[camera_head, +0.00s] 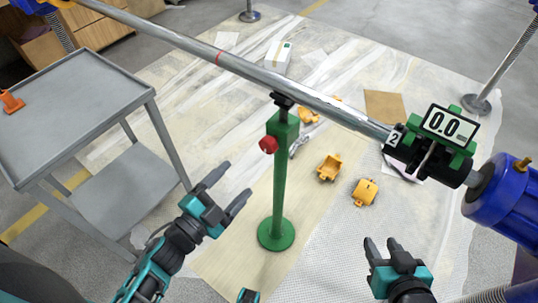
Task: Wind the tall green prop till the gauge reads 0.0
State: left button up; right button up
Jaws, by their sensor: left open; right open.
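The tall green prop (279,190) stands upright on its round green base in the middle of the floor. A red knob (268,144) sits on the side of its green upper block, and its black head is just under the steel bar (220,58); I cannot tell whether they touch. The gauge (443,124) at the right end of the bar reads 0.0, on a green and black clamp marked 2. My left gripper (233,187) is open and empty, left of the prop and apart from it. My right gripper (379,250) is open and empty, to the prop's lower right.
A grey cart (80,112) with an orange item (11,101) stands at the left. Orange clips (329,168), a white box (278,57) and a cardboard piece (385,106) lie on the floor sheet. A blue cylinder (504,196) is at the right.

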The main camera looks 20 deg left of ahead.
jog(key=shift+w+a+r, duration=0.1)
jog(key=shift+w+r, duration=0.15)
jog(key=shift+w, duration=0.05)
dwell(0.5)
jog(key=shift+s+f, duration=0.15)
jog(key=shift+s, duration=0.05)
dwell(0.4)
